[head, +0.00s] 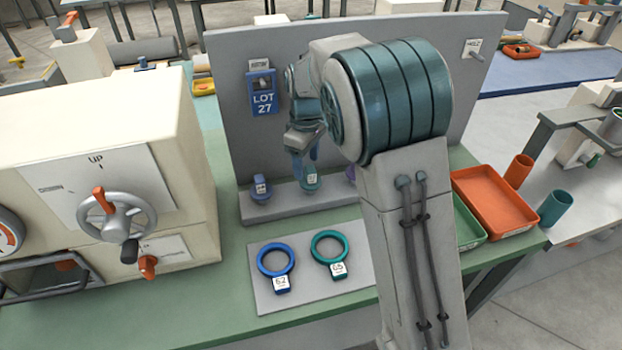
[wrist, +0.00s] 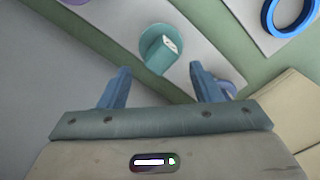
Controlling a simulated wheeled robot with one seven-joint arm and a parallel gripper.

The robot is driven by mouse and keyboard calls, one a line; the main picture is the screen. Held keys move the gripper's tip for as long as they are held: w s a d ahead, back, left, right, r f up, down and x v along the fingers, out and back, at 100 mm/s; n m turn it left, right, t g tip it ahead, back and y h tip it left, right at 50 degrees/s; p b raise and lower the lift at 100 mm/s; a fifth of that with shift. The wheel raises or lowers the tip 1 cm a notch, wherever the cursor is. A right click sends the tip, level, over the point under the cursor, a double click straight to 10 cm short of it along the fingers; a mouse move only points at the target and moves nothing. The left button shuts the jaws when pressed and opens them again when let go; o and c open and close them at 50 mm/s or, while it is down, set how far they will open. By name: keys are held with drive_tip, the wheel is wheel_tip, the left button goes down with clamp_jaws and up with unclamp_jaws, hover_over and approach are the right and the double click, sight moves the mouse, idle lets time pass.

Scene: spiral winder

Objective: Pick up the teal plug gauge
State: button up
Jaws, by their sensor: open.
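The teal plug gauge (head: 310,180) stands on a grey ledge (head: 287,210) at the foot of the grey back panel, between a blue plug gauge (head: 261,188) and a purple one (head: 350,174). In the wrist view the teal plug gauge (wrist: 160,48) shows a round base and a handle with a white label. My gripper (head: 305,165) is open just above it in the head view. In the wrist view my two blue fingers (wrist: 160,78) are spread, with the gauge ahead of and between their tips, not held. My arm partly hides the purple gauge.
A blue ring gauge (head: 276,260) and a teal ring gauge (head: 329,249) lie on a grey plate in front of the ledge. The cream machine with a handwheel (head: 116,214) stands left. A green tray (head: 467,222) and an orange tray (head: 495,200) lie right.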

sight(308, 181)
drive_tip(key=shift+s+d+f+p, duration=0.15)
drive_tip(key=shift+f+p, duration=0.1)
drive_tip(key=shift+f, duration=1.45)
drive_tip(key=shift+s+d+f+p, duration=0.1)
drive_tip(key=shift+f+p, duration=0.15)
drive_tip(key=shift+f, duration=1.4)
drive_tip(key=c, duration=0.7)
